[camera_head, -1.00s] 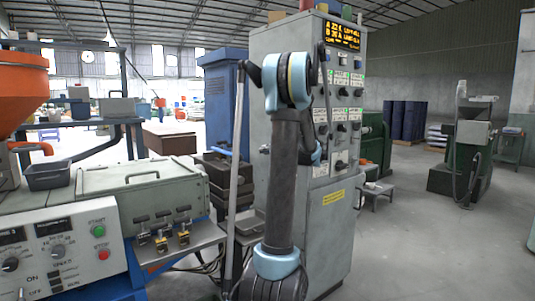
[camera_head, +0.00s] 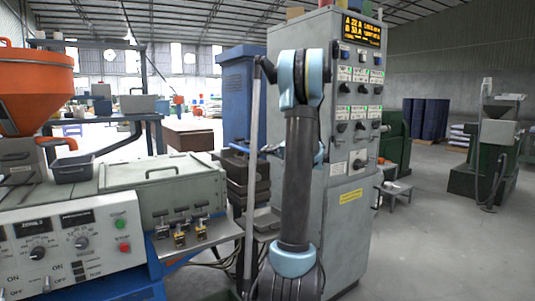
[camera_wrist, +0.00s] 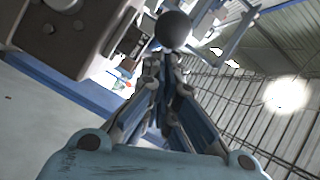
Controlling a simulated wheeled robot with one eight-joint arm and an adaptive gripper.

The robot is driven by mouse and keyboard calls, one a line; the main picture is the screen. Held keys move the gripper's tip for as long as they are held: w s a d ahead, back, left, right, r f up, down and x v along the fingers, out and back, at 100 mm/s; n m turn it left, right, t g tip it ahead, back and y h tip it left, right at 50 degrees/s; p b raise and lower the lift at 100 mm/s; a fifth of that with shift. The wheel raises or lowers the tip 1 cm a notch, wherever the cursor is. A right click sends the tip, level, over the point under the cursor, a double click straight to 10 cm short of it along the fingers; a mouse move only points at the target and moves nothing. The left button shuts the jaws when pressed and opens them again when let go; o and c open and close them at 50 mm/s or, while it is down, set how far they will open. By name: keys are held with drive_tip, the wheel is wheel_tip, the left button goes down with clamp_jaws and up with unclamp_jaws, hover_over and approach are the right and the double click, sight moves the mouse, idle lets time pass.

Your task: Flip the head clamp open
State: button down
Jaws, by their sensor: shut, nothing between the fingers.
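My gripper (camera_wrist: 163,68) is shut and empty in the wrist view, its fingers pointing away from the camera. A dark round ball (camera_wrist: 173,29) shows just past the fingertips; I cannot tell whether they touch it or what it belongs to. In the head view, several small clamp-like fittings with dark handles and brass-coloured parts (camera_head: 180,236) sit on the bench beside the control box. I cannot tell which part is the head clamp or whether it is shut. My gripper is not clearly visible in the head view.
The grey control box (camera_head: 75,245) and an orange hopper (camera_head: 35,92) stand at left. A tall grey cabinet (camera_head: 345,215) stands close behind my arm. Stacked dark bins (camera_head: 245,175) are beside it. Open floor (camera_head: 425,245) lies to the right. A grey box-shaped part (camera_wrist: 65,30) is upper left in the wrist view.

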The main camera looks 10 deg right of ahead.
sight(257, 152)
drive_tip(key=shift+a, duration=0.1)
drive_tip(key=a, duration=0.1)
drive_tip(key=s+a, duration=0.1)
drive_tip(key=a, duration=0.1)
drive_tip(key=s+a, duration=0.1)
drive_tip(key=shift+a, duration=0.35)
drive_tip(key=shift+w+d+r, duration=0.25)
drive_tip(key=shift+w+d, duration=0.1)
drive_tip(key=shift+d, duration=0.1)
drive_tip(key=s+d+r, duration=0.1)
drive_tip(key=s+d, duration=0.5)
drive_tip(key=d, duration=0.3)
drive_tip(key=shift+r, duration=0.4)
drive_tip(key=shift+d, duration=0.1)
